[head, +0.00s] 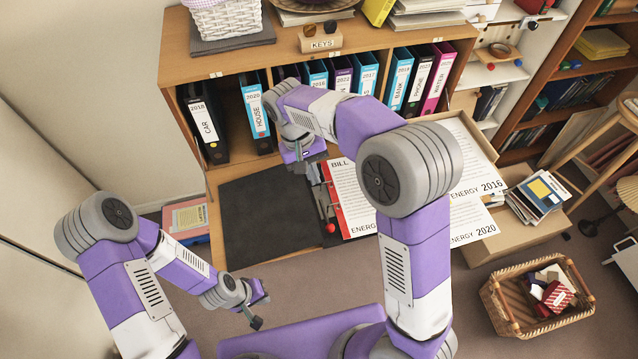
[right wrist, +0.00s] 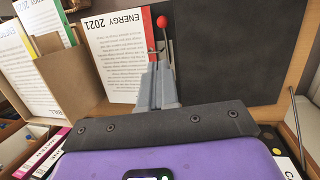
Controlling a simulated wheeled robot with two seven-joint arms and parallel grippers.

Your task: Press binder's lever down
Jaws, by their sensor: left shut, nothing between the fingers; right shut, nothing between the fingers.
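The open binder lies flat on the desk surface of the bureau, its black cover (head: 265,215) to the left and a sheet stack (head: 352,195) to the right. Its metal lever ends in a red ball (head: 330,228), which also shows in the right wrist view (right wrist: 162,20). I cannot tell how far the lever stands up. My right gripper (head: 306,166) is shut and empty over the binder's far part, near the mechanism. In the right wrist view its fingertips (right wrist: 164,70) point toward the lever, apparently short of the ball. My left gripper (head: 256,322) is shut and empty, low in front of the bureau.
Upright binders (head: 203,125) stand in the bureau behind the open one. A cardboard box (head: 465,140) with papers stands to the right. A wicker basket (head: 535,300) is on the floor at the right. The bare black cover leaves free room on the left.

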